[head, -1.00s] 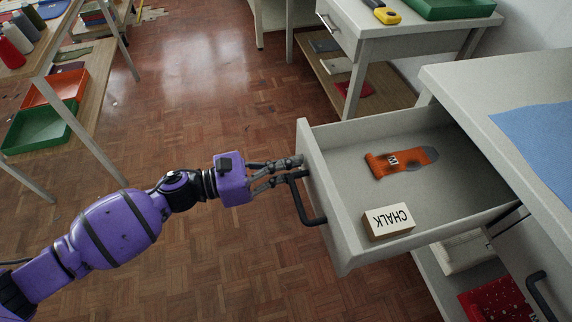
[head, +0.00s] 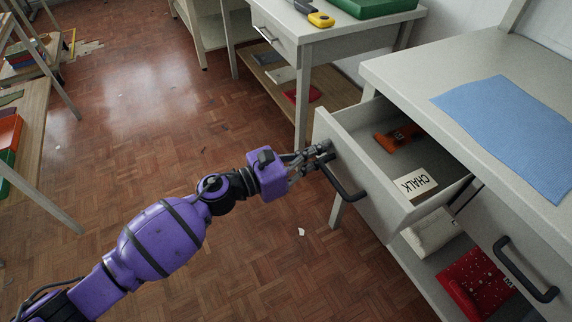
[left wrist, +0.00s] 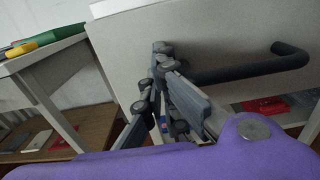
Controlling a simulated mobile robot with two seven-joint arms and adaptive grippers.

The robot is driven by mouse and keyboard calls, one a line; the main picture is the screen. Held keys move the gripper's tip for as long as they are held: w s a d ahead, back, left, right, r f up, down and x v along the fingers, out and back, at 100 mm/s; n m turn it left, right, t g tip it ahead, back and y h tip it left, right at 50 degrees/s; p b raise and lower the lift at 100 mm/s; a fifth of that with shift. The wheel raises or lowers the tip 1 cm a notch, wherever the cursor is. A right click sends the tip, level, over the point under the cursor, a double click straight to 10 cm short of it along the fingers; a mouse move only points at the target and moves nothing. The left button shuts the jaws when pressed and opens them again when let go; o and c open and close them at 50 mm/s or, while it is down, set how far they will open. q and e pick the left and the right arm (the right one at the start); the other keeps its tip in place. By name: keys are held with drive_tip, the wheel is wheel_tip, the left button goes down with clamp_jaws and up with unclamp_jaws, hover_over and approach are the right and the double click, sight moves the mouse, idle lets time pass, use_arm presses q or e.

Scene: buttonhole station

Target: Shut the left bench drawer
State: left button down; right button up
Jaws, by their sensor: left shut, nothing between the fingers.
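The left bench drawer (head: 362,180) stands partly open from the grey bench on the right. Its dark bar handle (head: 345,184) shows on the front, and also in the left wrist view (left wrist: 240,70). Inside lie a box marked CHALK (head: 415,184) and an orange item (head: 399,138), partly hidden by the bench top. My left gripper (head: 322,152) is shut and empty, with its fingertips at the drawer front beside the handle's far end. In the left wrist view the fingers (left wrist: 160,62) are close against the front panel; contact is hard to tell. My right gripper is not in view.
The bench top (head: 400,75) holds a blue cloth (head: 510,130). A second drawer handle (head: 523,270) is at the lower right. A shelf below holds a white item (head: 432,232) and a red item (head: 474,285). Another table (head: 335,40) stands behind.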

use_arm(q)
drive_tip(key=b, duration=0.2)
approach(375, 141)
drive_tip(key=d+r, duration=0.1)
drive_tip(key=w+d+r, duration=0.1)
drive_tip(key=r, duration=0.1)
drive_tip(key=d+r, duration=0.1)
drive_tip(key=shift+w+r, duration=0.15)
drive_tip(key=shift+r, duration=0.25)
drive_tip(key=b+x, duration=0.2)
drive_tip(key=x, duration=0.4)
drive_tip(key=shift+d, duration=0.1)
drive_tip(key=shift+w+d, duration=0.2)
drive_tip(key=shift+r, duration=0.2)
